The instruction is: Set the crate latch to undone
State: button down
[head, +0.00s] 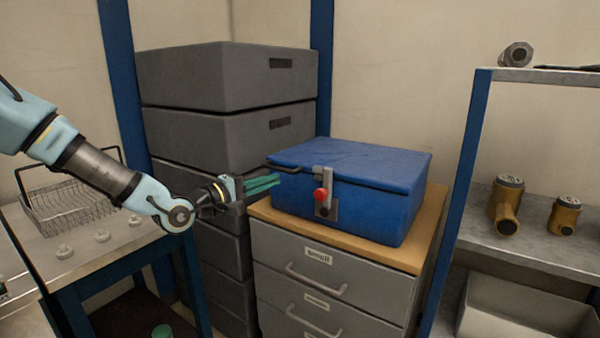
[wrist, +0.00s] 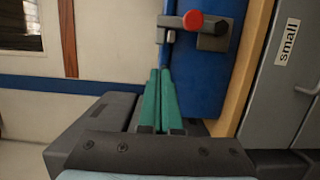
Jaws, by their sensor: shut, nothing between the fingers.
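The blue crate (head: 385,205) stands shut on the wooden top of a drawer cabinet. Its metal latch (head: 323,178), with a red knob (head: 320,195), sits upright on the front face across the lid line. The latch and red knob (wrist: 192,20) also show at the top of the wrist view, on the blue crate front (wrist: 205,75). My gripper (head: 278,181) has green fingers, shut and empty, just left of the latch near the crate's front left corner. In the wrist view the fingertips (wrist: 160,70) are apart from the knob; contact with the crate cannot be told.
Stacked grey boxes (head: 225,80) stand behind my gripper. The drawer cabinet (head: 300,255) is below, a shelf with brass meters (head: 507,200) at right, and a bench with a wire basket (head: 75,205) at left.

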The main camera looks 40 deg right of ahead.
aim_at(315, 168)
jog(key=d+p, duration=0.3)
jog(key=d, duration=0.7)
dwell(0.4)
jog(key=shift+s+d+r+m, duration=0.1)
jog(key=shift+s+r+m, duration=0.05)
jog(key=shift+s+m, duration=0.35)
jog(key=shift+m, duration=0.1)
jog(key=shift+s+d+r+m+y+b, duration=0.2)
jog(key=shift+s+r+m+y+b, duration=0.1)
jog(key=shift+s+m+b, duration=0.25)
jog(key=s+m+b, duration=0.2)
jog(key=s+d+m+y+b, duration=0.1)
jog(key=s+m+b, duration=0.1)
jog(key=s, duration=0.1)
jog(key=s+m+b, duration=0.2)
jog(key=shift+s+d+f+t, duration=0.1)
jog(key=shift+s+d+t, duration=0.05)
jog(key=shift+d+t, duration=0.25)
jog(key=b, duration=0.1)
jog(key=s+m+b, duration=0.1)
jog(key=s+y+b, duration=0.1)
jog(key=shift+s+d+f+m+t, duration=0.1)
jog(key=shift+d+f+m+t, duration=0.2)
jog(key=shift+m+t, duration=0.1)
jog(key=shift+s+b, duration=0.1)
jog(key=shift+b, duration=0.2)
